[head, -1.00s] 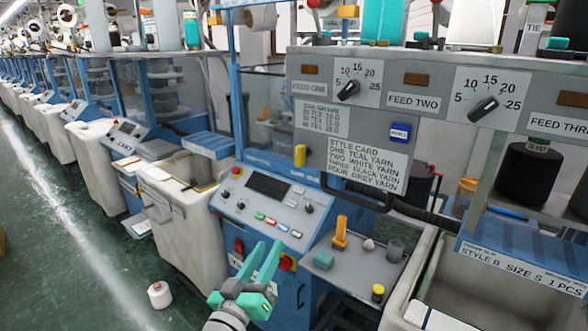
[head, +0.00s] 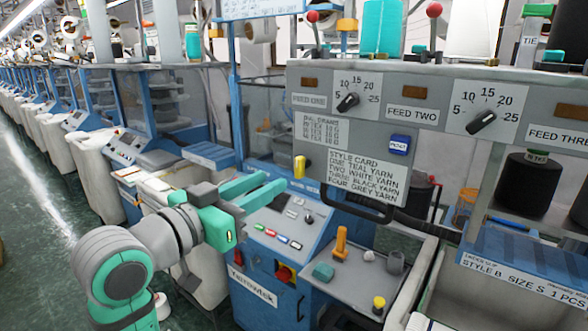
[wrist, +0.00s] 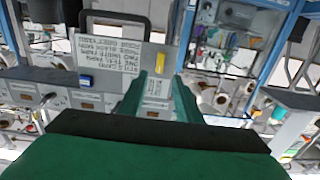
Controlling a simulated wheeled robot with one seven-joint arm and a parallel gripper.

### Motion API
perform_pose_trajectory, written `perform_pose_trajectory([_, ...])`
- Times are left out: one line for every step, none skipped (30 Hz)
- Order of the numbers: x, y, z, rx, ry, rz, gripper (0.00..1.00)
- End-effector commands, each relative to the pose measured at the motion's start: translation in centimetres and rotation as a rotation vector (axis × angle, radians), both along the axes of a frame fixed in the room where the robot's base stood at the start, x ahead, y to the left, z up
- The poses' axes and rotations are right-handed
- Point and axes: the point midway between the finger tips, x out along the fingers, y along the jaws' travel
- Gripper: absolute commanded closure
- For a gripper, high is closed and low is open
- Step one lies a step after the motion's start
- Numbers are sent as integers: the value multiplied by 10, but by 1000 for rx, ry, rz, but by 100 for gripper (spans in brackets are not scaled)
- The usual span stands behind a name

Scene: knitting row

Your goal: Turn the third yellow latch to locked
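A yellow latch (head: 300,166) stands upright at the lower left edge of the grey dial panel (head: 367,125). It also shows in the wrist view, where the yellow latch (wrist: 160,63) appears just beyond the gap between the fingers. I cannot tell from these views whether it is the third latch, or how it reads. My gripper (head: 271,181) is open and empty, its teal fingers apart and pointing right toward the latch from the left, not touching it. In the wrist view my gripper (wrist: 160,79) has nothing between its fingers.
Below the fingers is a blue machine's control console (head: 270,222). A grey shelf (head: 355,274) holds an orange-yellow upright piece (head: 341,241), a teal block (head: 323,271) and a yellow knob (head: 379,303). A black handle bar (head: 400,218) curves along the panel's lower edge. White bins stand left.

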Motion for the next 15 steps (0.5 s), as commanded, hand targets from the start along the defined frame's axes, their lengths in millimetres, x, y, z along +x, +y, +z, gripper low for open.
perform_pose_trajectory([6, -6, 0, 0, 1, -4, 69])
perform_pose_trajectory([10, -9, -1, 0, 2, -4, 69])
perform_pose_trajectory([15, -13, -1, 0, 2, -3, 69])
perform_pose_trajectory([20, -16, 0, -1, 2, -4, 69])
perform_pose_trajectory([24, -19, 0, -1, 2, -4, 69])
perform_pose_trajectory([30, -24, -1, 0, 1, -3, 69])
perform_pose_trajectory([35, -27, -1, -1, 2, -4, 69])
perform_pose_trajectory([39, -30, -1, -1, 2, -4, 69])
perform_pose_trajectory([45, -34, -1, -1, 2, -3, 69])
perform_pose_trajectory([49, -37, -1, -1, 2, -3, 69])
perform_pose_trajectory([52, -39, -1, -1, 2, -3, 69])
perform_pose_trajectory([57, -43, -1, -1, 2, -2, 69])
perform_pose_trajectory([60, -45, -1, -1, 2, -2, 69])
perform_pose_trajectory([63, -47, -1, 0, 1, -2, 69])
perform_pose_trajectory([66, -49, -1, -1, 1, -2, 69])
